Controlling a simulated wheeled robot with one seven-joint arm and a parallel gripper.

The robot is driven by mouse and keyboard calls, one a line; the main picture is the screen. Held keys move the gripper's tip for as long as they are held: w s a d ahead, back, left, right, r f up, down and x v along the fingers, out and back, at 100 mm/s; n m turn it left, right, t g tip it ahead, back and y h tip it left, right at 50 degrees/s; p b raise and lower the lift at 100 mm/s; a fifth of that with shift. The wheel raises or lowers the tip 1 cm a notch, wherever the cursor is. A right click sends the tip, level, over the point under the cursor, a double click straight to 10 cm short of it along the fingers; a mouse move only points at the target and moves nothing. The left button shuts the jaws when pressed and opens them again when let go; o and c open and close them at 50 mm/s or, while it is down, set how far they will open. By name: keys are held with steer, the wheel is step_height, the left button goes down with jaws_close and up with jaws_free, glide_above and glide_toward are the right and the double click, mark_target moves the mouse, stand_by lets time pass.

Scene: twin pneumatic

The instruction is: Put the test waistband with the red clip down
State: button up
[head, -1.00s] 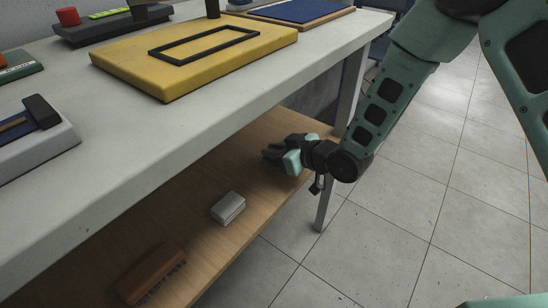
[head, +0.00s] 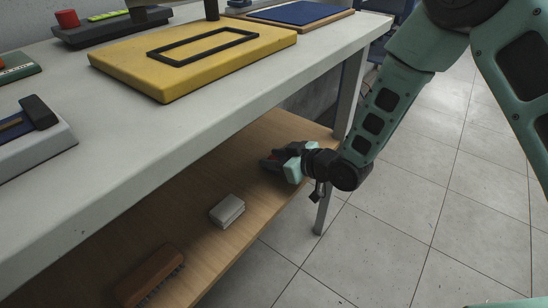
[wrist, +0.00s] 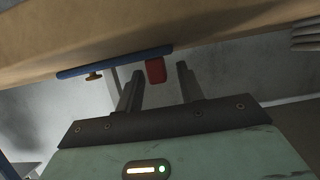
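The test waistband (wrist: 115,62) shows in the wrist view as a thin blue strip along the wooden shelf surface. Its red clip (wrist: 156,71) sticks out from the strip near its right end. My gripper (wrist: 160,68) has its two fingers apart, one on each side of the clip, with a visible gap on both sides. In the head view my gripper (head: 269,159) is low over the far end of the lower shelf, under the tabletop. A little red shows by its fingers there; the blue strip is hidden.
The wooden lower shelf (head: 190,190) also carries a pale grey block (head: 227,211) and a brown brush (head: 151,274) nearer me. The white tabletop (head: 120,130) overhangs the shelf. A table leg (head: 349,95) stands close to my arm. The tiled floor at right is open.

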steer(key=p+v, duration=0.2)
steer(key=v, duration=1)
steer(key=s+d+r+m+g+h, duration=0.1)
steer(key=s+r+g+h, duration=0.3)
steer(key=s, duration=0.7)
steer(key=s+d+r+m+g+h, duration=0.1)
steer(key=s+d+r+g+h, duration=0.2)
steer(key=s, duration=0.9)
step_height(320, 180, up, 5)
steer(key=g+h, duration=0.1)
steer(key=h, duration=0.2)
steer(key=shift+s+d+m, duration=0.3)
steer(key=shift+d+m, duration=0.05)
steer(key=shift+m, duration=0.05)
steer(key=shift+r, duration=0.15)
step_height(320, 180, up, 28)
steer(key=p, duration=2.8)
